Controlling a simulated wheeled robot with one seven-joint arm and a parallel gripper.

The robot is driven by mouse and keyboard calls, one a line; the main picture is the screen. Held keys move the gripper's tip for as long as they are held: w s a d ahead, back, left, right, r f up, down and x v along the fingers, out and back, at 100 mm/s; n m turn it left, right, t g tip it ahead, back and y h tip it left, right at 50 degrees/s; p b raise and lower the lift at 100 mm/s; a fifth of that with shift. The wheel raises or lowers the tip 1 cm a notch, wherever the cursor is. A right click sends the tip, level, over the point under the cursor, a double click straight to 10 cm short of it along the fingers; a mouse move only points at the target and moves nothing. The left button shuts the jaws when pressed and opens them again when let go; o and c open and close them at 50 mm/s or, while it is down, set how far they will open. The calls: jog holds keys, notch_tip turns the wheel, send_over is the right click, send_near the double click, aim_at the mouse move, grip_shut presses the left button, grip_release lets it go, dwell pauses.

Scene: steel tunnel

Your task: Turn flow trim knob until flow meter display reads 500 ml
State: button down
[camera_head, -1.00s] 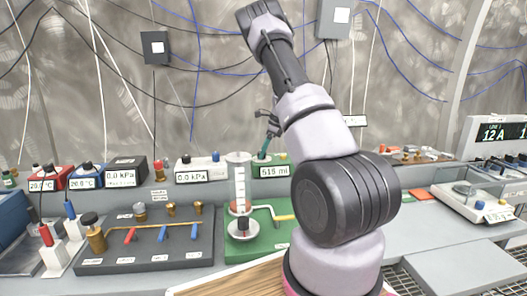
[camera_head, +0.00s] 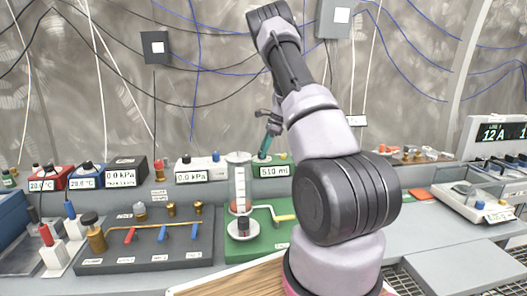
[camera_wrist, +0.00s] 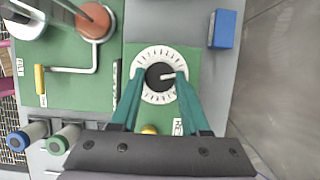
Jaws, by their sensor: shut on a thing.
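The flow meter display (camera_head: 274,171) in the head view reads 510 ml. In the wrist view a black knob (camera_wrist: 159,76) with a pale pointer sits at the centre of a white dial ring (camera_wrist: 160,96) with tick marks, on a green panel. My gripper (camera_wrist: 160,78) has its two green fingers on either side of this knob, shut on it. In the head view my gripper (camera_head: 266,146) is small and sits just behind the display, and the knob is hidden there.
A clear graduated cylinder (camera_head: 239,185) stands left of the display, close to my arm. A valve board (camera_head: 150,240) is further left. A blue block (camera_wrist: 221,29) lies right of the dial in the wrist view. Grey counter space is free at the right.

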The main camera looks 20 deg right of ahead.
aim_at(271, 156)
jog(key=n, duration=0.2)
jog(key=n+g, duration=0.1)
jog(key=n, duration=0.1)
jog(key=n+g, duration=0.1)
jog(key=shift+w+n, duration=0.25)
jog(key=shift+n, duration=0.15)
dwell(0.4)
jog(key=shift+c, duration=1.9)
grip_release()
jog(key=shift+r, duration=0.1)
jog(key=v, duration=1)
jog(key=shift+d+r, duration=0.25)
jog(key=shift+r, duration=0.05)
jog(key=shift+w, duration=0.1)
